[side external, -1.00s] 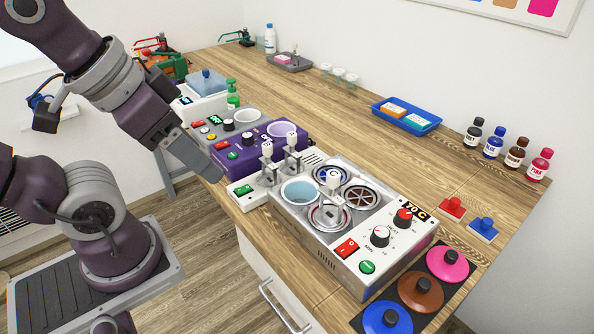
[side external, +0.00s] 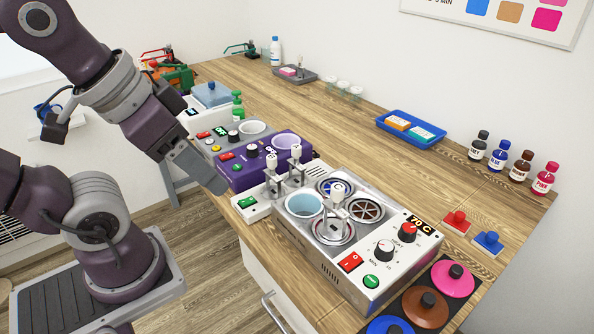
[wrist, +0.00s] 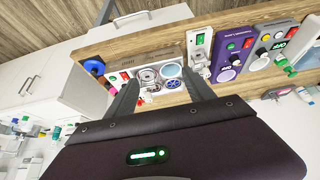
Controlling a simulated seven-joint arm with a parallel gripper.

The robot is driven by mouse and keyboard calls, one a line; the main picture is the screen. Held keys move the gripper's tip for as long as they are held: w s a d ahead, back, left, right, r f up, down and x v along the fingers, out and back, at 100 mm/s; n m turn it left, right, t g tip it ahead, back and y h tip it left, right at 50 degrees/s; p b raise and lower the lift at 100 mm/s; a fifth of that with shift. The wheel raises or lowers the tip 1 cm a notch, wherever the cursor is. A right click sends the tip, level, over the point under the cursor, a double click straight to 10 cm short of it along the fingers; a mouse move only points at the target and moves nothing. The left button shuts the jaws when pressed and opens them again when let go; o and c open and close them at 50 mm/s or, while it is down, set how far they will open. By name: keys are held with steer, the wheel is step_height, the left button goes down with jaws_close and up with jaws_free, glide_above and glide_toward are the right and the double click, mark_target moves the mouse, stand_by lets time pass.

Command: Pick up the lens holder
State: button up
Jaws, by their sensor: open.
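Three metal lens holders with white knobs are in the side view. One lens holder (side external: 337,211) stands in the metal heated bath unit (side external: 325,265). Two more, a nearer one (side external: 273,181) and a farther one (side external: 295,165), stand upright at the small white unit with a green switch (side external: 250,210). Which one is meant I cannot tell. My gripper (side external: 222,190) is left of the white unit, apart from all the holders, and holds nothing. In the wrist view my gripper (wrist: 162,78) has its two fingers spread wide, with the bath between them in the picture.
A purple unit (side external: 236,177) stands just behind the white unit. A blue tray (side external: 435,142), several dye bottles (side external: 496,156) and coloured lids, such as a pink one (side external: 453,281), are to the right. The middle strip of the wooden counter (side external: 345,130) is clear.

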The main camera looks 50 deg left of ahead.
steer(key=c, duration=0.3)
